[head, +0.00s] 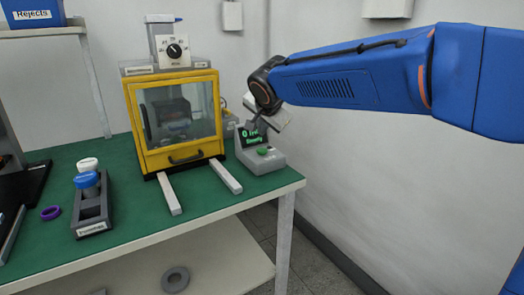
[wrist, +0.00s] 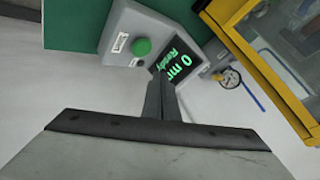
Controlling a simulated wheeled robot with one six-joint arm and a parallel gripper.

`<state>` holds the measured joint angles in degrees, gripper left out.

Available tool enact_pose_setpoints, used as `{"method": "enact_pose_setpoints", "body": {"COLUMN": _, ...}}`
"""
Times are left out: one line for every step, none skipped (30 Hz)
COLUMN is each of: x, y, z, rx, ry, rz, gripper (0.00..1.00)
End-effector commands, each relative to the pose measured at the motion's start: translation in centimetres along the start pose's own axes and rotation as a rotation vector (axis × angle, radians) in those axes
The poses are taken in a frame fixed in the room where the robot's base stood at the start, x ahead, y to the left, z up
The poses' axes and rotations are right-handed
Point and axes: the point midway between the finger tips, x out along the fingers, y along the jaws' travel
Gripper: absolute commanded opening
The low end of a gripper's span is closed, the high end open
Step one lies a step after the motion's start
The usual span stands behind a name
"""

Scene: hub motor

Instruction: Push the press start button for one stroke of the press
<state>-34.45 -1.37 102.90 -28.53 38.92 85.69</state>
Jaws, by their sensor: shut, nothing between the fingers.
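The press start button (head: 264,151) is a round green cap on the sloped top of a grey control box (head: 262,163) at the bench's right edge. The button also shows in the wrist view (wrist: 141,47). The box's dark screen (head: 251,137) reads "0 mm" and "Ready" in green. The yellow-framed press (head: 180,120) stands left of the box with its clear door shut. My gripper (wrist: 160,75) is shut and empty. In the wrist view its fingertips overlap the screen's edge beside the button; the gap to the box cannot be judged.
Two pale rails (head: 170,194) stick out in front of the press. A dark holder (head: 92,208) carries a blue-capped and a white-capped container. A purple ring (head: 51,212) lies left of it. A gauge (wrist: 230,78) hangs by the press. The wall is close on the right.

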Motion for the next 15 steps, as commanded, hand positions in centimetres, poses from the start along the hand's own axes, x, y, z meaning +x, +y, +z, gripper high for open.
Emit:
{"method": "enact_pose_setpoints", "body": {"x": 0.4, "y": 0.4, "z": 0.3, "rx": -0.001, "ry": -0.001, "rz": 0.002, "gripper": 0.0}}
{"method": "enact_pose_setpoints", "body": {"x": 0.7, "y": 0.6, "z": 0.5, "rx": -0.001, "ry": -0.001, "rz": 0.002, "gripper": 0.0}}
{"method": "enact_pose_setpoints", "body": {"x": 1.0, "y": 0.7, "z": 0.7, "rx": 0.0, "ry": -0.001, "rz": 0.002, "gripper": 0.0}}
{"method": "enact_pose_setpoints", "body": {"x": 1.2, "y": 0.9, "z": 0.9, "rx": 0.0, "ry": -0.001, "rz": 0.001, "gripper": 0.0}}
{"method": "enact_pose_setpoints", "body": {"x": 1.3, "y": 1.0, "z": 1.0, "rx": 0.0, "ry": -0.001, "rz": 0.001, "gripper": 0.0}}
{"method": "enact_pose_setpoints", "body": {"x": 1.6, "y": 1.2, "z": 1.1, "rx": -0.001, "ry": 0.0, "rz": 0.002, "gripper": 0.0}}
{"method": "enact_pose_setpoints", "body": {"x": 1.7, "y": 1.3, "z": 1.3, "rx": -0.001, "ry": 0.0, "rz": 0.002, "gripper": 0.0}}
{"method": "enact_pose_setpoints", "body": {"x": 1.9, "y": 1.4, "z": 1.4, "rx": -0.001, "ry": 0.0, "rz": 0.002, "gripper": 0.0}}
{"method": "enact_pose_setpoints", "body": {"x": 2.0, "y": 1.5, "z": 1.5, "rx": 0.0, "ry": 0.0, "rz": 0.001, "gripper": 0.0}}
{"method": "enact_pose_setpoints", "body": {"x": 2.1, "y": 1.6, "z": 1.6, "rx": 0.0, "ry": 0.0, "rz": 0.001, "gripper": 0.0}}
{"method": "enact_pose_setpoints", "body": {"x": 2.2, "y": 1.6, "z": 1.6, "rx": 0.0, "ry": 0.0, "rz": 0.0, "gripper": 0.0}}
{"method": "enact_pose_setpoints", "body": {"x": 2.3, "y": 1.7, "z": 1.7, "rx": 0.0, "ry": 0.0, "rz": 0.0, "gripper": 0.0}}
{"method": "enact_pose_setpoints", "body": {"x": 2.3, "y": 1.7, "z": 1.7, "rx": 0.0, "ry": 0.0, "rz": 0.0, "gripper": 0.0}}
{"method": "enact_pose_setpoints", "body": {"x": 2.4, "y": 1.7, "z": 1.7, "rx": 0.0, "ry": 0.0, "rz": 0.0, "gripper": 0.0}}
{"method": "enact_pose_setpoints", "body": {"x": 2.4, "y": 1.8, "z": 1.8, "rx": 0.0, "ry": 0.0, "rz": 0.0, "gripper": 0.0}}
